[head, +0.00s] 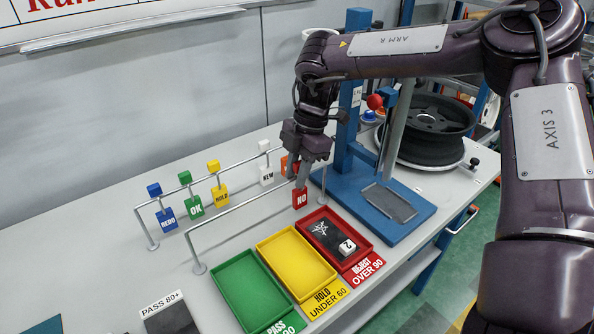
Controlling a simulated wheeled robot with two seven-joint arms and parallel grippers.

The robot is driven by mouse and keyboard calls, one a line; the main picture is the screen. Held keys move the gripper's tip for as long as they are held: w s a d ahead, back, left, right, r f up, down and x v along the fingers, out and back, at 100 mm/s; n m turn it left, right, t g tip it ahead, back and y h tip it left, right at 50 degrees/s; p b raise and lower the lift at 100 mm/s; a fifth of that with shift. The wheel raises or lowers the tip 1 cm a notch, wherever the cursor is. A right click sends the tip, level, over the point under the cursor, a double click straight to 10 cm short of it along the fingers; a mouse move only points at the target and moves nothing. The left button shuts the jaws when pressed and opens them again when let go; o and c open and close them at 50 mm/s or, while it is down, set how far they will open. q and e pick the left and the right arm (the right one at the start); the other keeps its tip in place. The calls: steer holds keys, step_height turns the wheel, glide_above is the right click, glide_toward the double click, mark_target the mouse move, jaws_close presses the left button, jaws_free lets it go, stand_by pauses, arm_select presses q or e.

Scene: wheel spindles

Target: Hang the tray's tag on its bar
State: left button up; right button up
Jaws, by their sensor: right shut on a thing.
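My right gripper (302,180) points down and is shut on a red tag (300,199) marked NO. The tag hangs at the right end of the low front bar (245,204), behind the red tray (351,224). I cannot tell whether its hook rests on that bar. My left gripper is out of view.
A blue stand (409,222) and a dark wheel (428,122) are at the right.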

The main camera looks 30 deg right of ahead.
steer(key=o, duration=1.1)
steer(key=shift+c, duration=0.2)
